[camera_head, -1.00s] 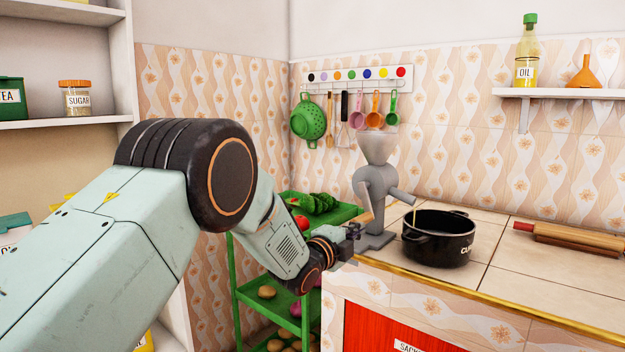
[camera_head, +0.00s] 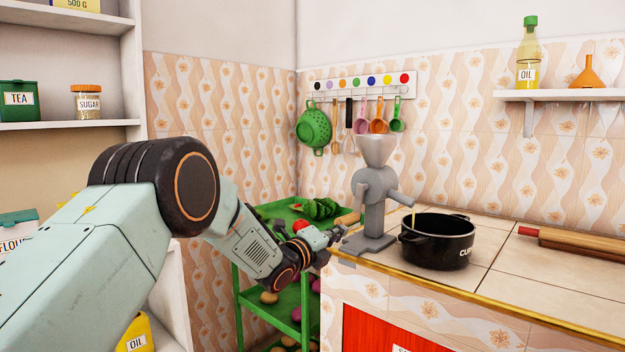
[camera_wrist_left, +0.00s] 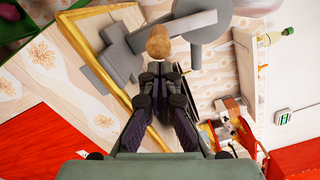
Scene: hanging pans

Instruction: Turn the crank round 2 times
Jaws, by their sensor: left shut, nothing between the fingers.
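A grey grinder (camera_head: 374,200) with a funnel top stands on the left end of the counter. Its crank has a wooden handle (camera_head: 347,219), which sticks out at the grinder's left. My left gripper (camera_head: 341,233) is shut and empty, right below the handle. In the left wrist view the handle (camera_wrist_left: 159,42) is just beyond the shut fingertips (camera_wrist_left: 162,70), and the grey crank arm (camera_wrist_left: 188,27) runs right from it. I cannot tell whether the fingers touch the handle. My right gripper is out of view.
A black pot (camera_head: 437,243) stands under the grinder's spout. A rolling pin (camera_head: 575,240) lies at the right of the counter. A green rack (camera_head: 263,290) with vegetables stands left of the counter. Utensils hang on a wall rail (camera_head: 362,84) behind.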

